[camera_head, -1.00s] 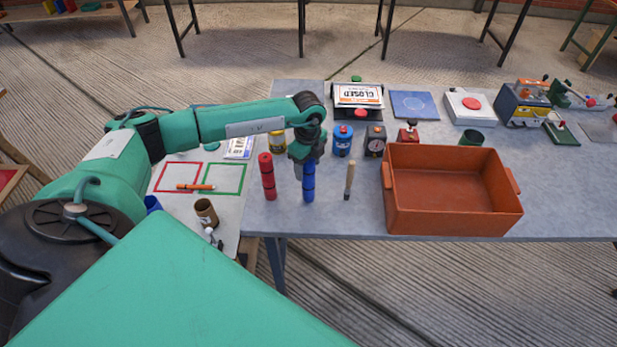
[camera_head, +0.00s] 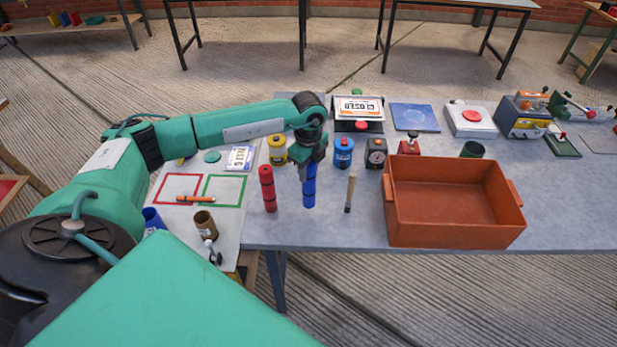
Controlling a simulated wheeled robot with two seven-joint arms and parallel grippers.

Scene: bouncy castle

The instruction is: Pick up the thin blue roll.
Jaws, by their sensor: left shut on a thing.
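The thin blue roll (camera_head: 309,190) stands upright over the front left part of the grey table. My left gripper (camera_head: 311,172) comes down on it from above and is shut around its upper part, which the fingers partly hide. The roll's lower end seems to be slightly above the table, but the gap is hard to make out. My right gripper is not in view.
A red roll (camera_head: 267,189) stands close on the left and a wooden-handled tool (camera_head: 350,193) on the right. An orange bin (camera_head: 455,235) is further right. Behind are a blue canister (camera_head: 343,153), a yellow canister (camera_head: 277,150) and a dark gauge box (camera_head: 376,153).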

